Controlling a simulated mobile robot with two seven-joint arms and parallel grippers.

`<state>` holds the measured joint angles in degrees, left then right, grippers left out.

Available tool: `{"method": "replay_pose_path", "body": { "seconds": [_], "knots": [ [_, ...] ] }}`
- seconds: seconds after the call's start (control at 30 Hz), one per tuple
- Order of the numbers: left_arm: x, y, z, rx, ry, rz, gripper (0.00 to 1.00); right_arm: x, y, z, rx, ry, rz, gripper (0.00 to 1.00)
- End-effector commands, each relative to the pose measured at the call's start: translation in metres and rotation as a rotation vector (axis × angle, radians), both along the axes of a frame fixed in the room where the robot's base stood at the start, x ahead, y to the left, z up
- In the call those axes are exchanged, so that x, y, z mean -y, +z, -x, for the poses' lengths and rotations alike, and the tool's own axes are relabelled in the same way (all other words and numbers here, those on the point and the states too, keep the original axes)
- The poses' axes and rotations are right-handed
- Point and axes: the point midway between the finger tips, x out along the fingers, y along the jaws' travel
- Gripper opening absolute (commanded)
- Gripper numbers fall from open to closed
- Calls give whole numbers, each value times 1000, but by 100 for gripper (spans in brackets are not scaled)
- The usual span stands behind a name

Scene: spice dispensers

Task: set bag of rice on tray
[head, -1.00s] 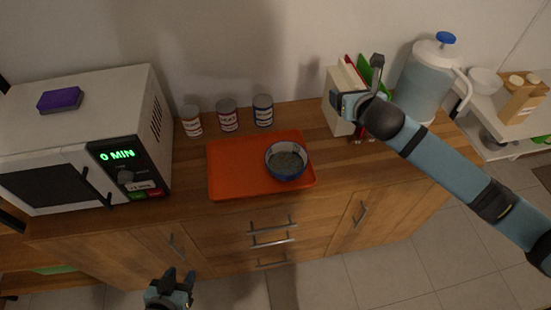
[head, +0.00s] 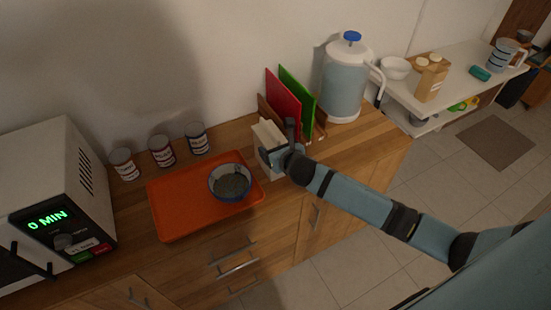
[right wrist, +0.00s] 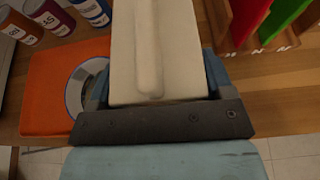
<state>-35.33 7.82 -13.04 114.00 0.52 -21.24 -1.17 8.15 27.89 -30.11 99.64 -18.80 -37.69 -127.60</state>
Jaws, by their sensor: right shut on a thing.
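The bag of rice (head: 268,135) is a pale upright block in the head view, just right of the orange tray. My right gripper (head: 274,155) is shut on it, and in the right wrist view the bag (right wrist: 152,50) sits between the two fingers. The orange tray (head: 172,212) lies on the wooden counter and holds a blue-rimmed bowl (head: 230,182) with dark contents near its right side. The tray also shows at the left of the right wrist view (right wrist: 48,88). Whether the bag touches the counter is hidden by my gripper. My left gripper is out of the head view.
Several spice cans (head: 161,151) stand behind the tray. Red (head: 283,100) and green (head: 297,92) boards stand in a rack right of the bag, beside a water jug (head: 345,85). A microwave (head: 55,195) is at the left. The tray's left part is clear.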

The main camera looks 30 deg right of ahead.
Motion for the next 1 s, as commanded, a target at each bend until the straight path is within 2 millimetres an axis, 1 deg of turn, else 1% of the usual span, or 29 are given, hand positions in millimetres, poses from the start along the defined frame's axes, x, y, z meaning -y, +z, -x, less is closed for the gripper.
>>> {"method": "replay_pose_path", "body": {
  "seconds": [0.13,0.3,0.43,0.77,0.9,0.93,0.97,1.0],
  "knots": [
    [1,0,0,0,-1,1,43,0,-6,-1,5,0,0,18],
    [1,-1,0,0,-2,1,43,0,-31,-1,3,0,-1,18],
    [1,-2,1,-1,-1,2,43,0,-42,-1,5,1,-1,18],
    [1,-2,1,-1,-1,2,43,0,-44,-1,6,1,0,18],
    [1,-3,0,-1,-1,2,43,0,-48,-1,6,1,0,18],
    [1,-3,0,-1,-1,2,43,0,-51,0,1,0,1,77],
    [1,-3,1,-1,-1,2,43,0,-50,0,1,0,1,84],
    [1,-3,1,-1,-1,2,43,0,-50,0,1,0,1,93]
  ]
}}
